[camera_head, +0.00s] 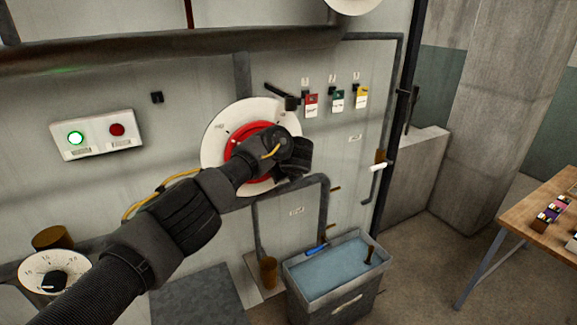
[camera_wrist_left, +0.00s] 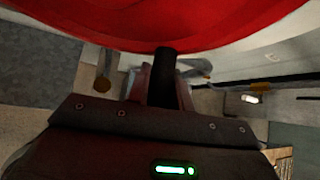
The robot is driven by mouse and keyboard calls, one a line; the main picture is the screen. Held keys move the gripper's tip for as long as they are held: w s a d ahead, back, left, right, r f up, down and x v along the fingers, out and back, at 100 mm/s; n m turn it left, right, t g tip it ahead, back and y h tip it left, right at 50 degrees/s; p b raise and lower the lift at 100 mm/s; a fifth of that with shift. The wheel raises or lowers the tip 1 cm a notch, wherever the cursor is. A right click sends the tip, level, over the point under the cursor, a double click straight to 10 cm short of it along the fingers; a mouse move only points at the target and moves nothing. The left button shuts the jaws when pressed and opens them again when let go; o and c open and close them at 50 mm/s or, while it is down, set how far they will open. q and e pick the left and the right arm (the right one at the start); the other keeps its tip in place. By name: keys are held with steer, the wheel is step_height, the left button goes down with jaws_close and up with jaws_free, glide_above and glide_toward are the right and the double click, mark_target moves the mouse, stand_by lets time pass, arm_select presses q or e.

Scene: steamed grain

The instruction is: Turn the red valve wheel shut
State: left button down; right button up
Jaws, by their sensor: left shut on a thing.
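The red valve wheel (camera_head: 236,139) is on the grey wall panel in front of a round white dial plate (camera_head: 214,150) with small markings. My left arm crosses in front and hides much of the wheel's middle and right side. My left gripper (camera_wrist_left: 165,88) is at the wheel, shut on a dark cylindrical handle (camera_wrist_left: 165,62) that stands out from the wheel's red face. The red wheel (camera_wrist_left: 170,22) fills the top of the left wrist view. My right gripper is not in view.
A button box (camera_head: 98,135) with a lit green and a red button is left of the dial. Red, green and yellow tags (camera_head: 337,100) hang at the right. A water-filled tub (camera_head: 345,295) stands below. A pipe (camera_head: 180,45) runs above. A wooden table (camera_head: 535,205) is far right.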

arm_select(q)
steer(key=shift+w+a, duration=0.1)
steer(key=shift+a, duration=0.3)
steer(key=c, duration=1.7)
jaws_free()
steer(key=shift+o, duration=1.3)
steer(key=shift+a+r, duration=0.1)
steer(key=shift+a, duration=0.05)
steer(key=shift+o, duration=0.9)
steer(key=shift+s+a, duration=0.15)
steer(key=shift+s, duration=0.15)
steer(key=shift+d, duration=0.5)
steer(key=shift+s+d+r, duration=0.1)
steer(key=shift+s+r, duration=0.05)
steer(key=shift+s, duration=0.1)
steer(key=a+p+v, duration=0.1)
steer(key=v, duration=0.9)
steer(key=shift+d+r, duration=0.15)
steer(key=shift+r, duration=0.05)
